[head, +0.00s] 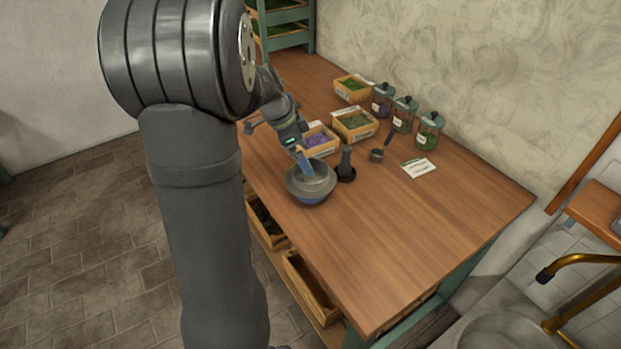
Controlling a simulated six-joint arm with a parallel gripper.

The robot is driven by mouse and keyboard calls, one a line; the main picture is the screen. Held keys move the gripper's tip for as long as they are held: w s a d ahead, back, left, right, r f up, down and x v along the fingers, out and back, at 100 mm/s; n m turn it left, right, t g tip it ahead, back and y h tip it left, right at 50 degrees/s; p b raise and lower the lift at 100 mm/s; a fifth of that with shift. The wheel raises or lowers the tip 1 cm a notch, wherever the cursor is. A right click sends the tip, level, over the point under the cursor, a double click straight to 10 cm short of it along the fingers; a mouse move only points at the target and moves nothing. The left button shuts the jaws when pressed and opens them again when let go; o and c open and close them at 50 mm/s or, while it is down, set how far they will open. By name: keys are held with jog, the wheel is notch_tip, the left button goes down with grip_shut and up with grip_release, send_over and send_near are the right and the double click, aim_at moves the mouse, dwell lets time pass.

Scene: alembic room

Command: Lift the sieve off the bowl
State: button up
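The bowl (312,199) stands near the left edge of the wooden table; its lower side looks bluish. The sieve (318,182) is a round grey shape over the bowl's mouth. My gripper (306,168) reaches down from the upper left, with its tip at the far side of the sieve's rim. A blue part shows at the tip; I cannot tell whether it is a finger or something held. The picture is too small to show whether the fingers are shut on the rim or handle.
A dark upright tool on a round base (346,172) stands close to the right of the bowl. The table's front right is clear.

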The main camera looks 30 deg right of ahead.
send_over(316, 181)
jog(key=a, duration=0.2)
jog(key=shift+w+f, duration=0.25)
jog(key=shift+f, duration=1.3)
jog(key=shift+w+f, duration=0.2)
jog(key=shift+f, duration=1.3)
jog(key=shift+c, duration=0.4)
jog(key=c, duration=0.6)
